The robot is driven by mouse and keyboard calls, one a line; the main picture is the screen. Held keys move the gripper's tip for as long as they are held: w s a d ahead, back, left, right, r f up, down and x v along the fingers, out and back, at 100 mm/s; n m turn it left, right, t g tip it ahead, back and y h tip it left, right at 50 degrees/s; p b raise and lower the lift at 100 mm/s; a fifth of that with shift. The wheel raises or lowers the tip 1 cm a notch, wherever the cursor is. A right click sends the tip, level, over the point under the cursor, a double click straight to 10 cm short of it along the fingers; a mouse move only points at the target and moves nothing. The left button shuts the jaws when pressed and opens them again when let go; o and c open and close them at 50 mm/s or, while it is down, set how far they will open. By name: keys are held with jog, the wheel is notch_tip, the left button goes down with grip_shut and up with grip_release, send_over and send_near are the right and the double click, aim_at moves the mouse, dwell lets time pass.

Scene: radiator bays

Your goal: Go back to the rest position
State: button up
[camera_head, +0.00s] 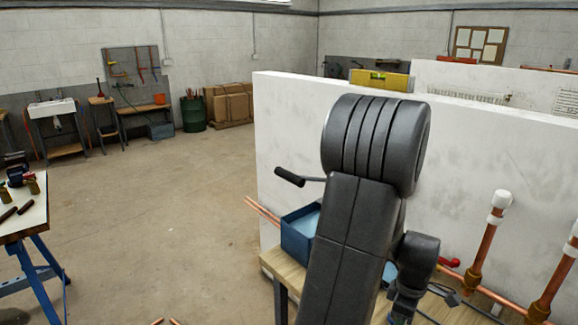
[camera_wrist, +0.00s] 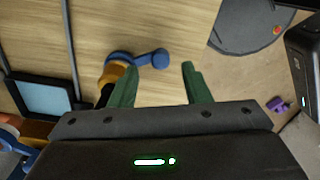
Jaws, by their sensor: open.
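My gripper (camera_wrist: 159,70) shows in the wrist view as two green fingers, spread apart with nothing held between them. It points at a wooden bench top (camera_wrist: 185,30). A valve-like part with a blue lever (camera_wrist: 150,59) and an orange-brown body lies just beyond the left finger; the lever reaches across the gap between the fingertips. I cannot tell how far it is from the fingers. In the head view my dark arm fills the middle foreground, raised and folded over the bench (camera_head: 277,265). The fingers are not visible there.
A white wall panel (camera_head: 285,120) stands close behind my arm. A blue bin (camera_head: 296,240) sits on the bench, and upright copper pipes (camera_head: 482,250) with white caps stand at right. A table with blue legs (camera_head: 30,215) is at left. Open concrete floor (camera_head: 160,210) lies between.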

notch_tip(320, 180, up, 10)
notch_tip(320, 180, down, 14)
jog(key=shift+s+r, duration=0.1)
jog(key=shift+r, duration=0.1)
jog(key=shift+w+a+m+p, duration=0.35)
jog(key=shift+a+m+p, duration=0.4)
jog(key=shift+m, duration=0.45)
jog(key=m+p, duration=0.1)
jog(key=w+a+m, duration=0.1)
jog(key=m+p, duration=0.1)
jog(key=m, duration=0.1)
jog(key=shift+w+a+p, duration=0.25)
jog(key=shift+p, duration=0.05)
jog(key=shift+w+r, duration=0.1)
jog(key=shift+r, duration=0.45)
